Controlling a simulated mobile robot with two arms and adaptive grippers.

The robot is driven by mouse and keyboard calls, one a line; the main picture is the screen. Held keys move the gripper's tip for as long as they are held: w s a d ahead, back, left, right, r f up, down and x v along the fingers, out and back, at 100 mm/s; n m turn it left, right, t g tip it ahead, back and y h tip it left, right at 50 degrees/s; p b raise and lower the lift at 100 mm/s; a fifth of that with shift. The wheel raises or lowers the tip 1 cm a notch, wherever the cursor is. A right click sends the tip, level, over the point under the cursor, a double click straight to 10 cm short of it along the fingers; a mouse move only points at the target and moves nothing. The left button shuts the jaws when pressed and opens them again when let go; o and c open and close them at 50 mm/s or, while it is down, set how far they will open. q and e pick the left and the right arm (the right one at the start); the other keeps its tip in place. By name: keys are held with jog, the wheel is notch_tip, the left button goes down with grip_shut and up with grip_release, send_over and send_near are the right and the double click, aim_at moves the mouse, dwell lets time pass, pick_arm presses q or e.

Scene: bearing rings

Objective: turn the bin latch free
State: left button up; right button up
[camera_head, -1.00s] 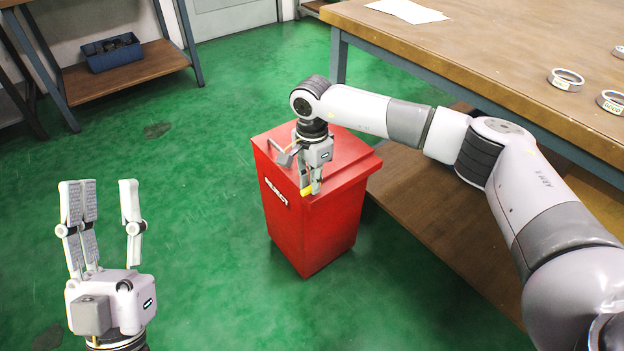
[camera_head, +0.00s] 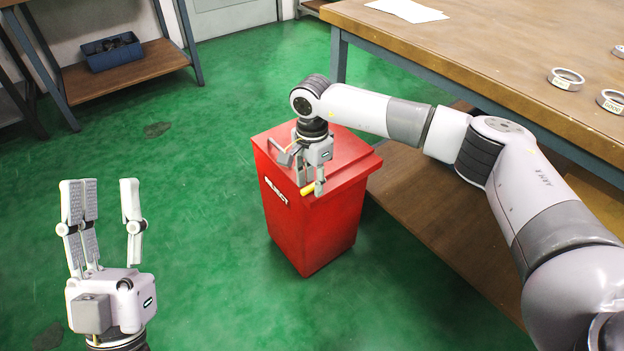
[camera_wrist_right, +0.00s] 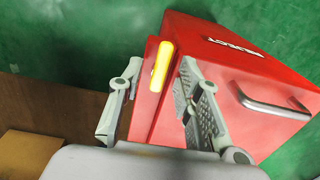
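The red bin (camera_head: 316,230) stands on the green floor below the bench. Its yellow latch (camera_head: 301,189) is at the lid's front edge. In the right wrist view the latch (camera_wrist_right: 161,66) is a yellow bar on the red bin (camera_wrist_right: 222,60), running nearly up and down the picture. My right gripper (camera_head: 311,185) is at the latch, its fingers spread on either side with visible gaps. It partly hides the latch in the head view. My left gripper (camera_head: 105,184) is open and empty over the floor at the left, fingers up.
A grey handle (camera_wrist_right: 270,103) is on the bin. The wooden bench (camera_head: 480,45) with metal rings (camera_head: 566,79) and paper is at the right, with a lower shelf (camera_head: 440,235) beside the bin. A blue crate (camera_head: 112,52) sits on a far shelf. Floor left of the bin is clear.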

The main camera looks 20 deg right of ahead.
aim_at(312, 185)
notch_tip(312, 185, up, 12)
dwell(0.6)
